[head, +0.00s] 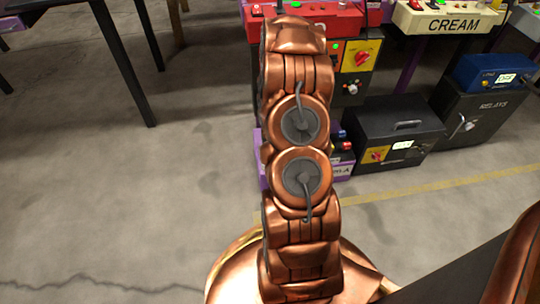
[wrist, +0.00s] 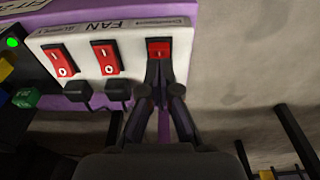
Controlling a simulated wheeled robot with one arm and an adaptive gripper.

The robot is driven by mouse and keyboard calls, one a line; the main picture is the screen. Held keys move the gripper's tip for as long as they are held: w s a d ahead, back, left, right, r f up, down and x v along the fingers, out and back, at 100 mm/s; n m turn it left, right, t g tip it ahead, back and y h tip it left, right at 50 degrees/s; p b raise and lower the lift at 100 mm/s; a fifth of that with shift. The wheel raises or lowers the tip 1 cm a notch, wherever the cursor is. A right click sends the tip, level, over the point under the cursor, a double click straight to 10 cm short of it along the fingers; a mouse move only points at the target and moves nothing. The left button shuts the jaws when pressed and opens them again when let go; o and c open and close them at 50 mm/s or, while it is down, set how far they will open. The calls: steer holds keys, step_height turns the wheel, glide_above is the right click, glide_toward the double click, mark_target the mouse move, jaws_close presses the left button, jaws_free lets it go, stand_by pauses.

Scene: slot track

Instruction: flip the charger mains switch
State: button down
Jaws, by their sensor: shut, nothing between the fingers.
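In the wrist view, my gripper (wrist: 160,70) is shut and empty. Its fingertips are just below a small red switch (wrist: 158,47) at the right end of a white strip (wrist: 132,45); I cannot tell whether they touch it. The label above this switch is too small to read. Two larger red rocker switches, a left one (wrist: 61,59) and a middle one (wrist: 105,58), sit to its left near the word FAN. No label reading charger is legible, so I cannot tell which switch is the charger mains. In the head view my arm hides the gripper.
Two black plugs (wrist: 77,91) (wrist: 118,91) hang below the rockers. A green light (wrist: 12,42) glows at the left.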

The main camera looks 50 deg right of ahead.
steer(key=shift+f, duration=1.15)
stand_by(0.7)
steer(key=shift+r, duration=0.2)
steer(key=shift+r+p, duration=1.65)
steer(key=shift+r, duration=1.75)
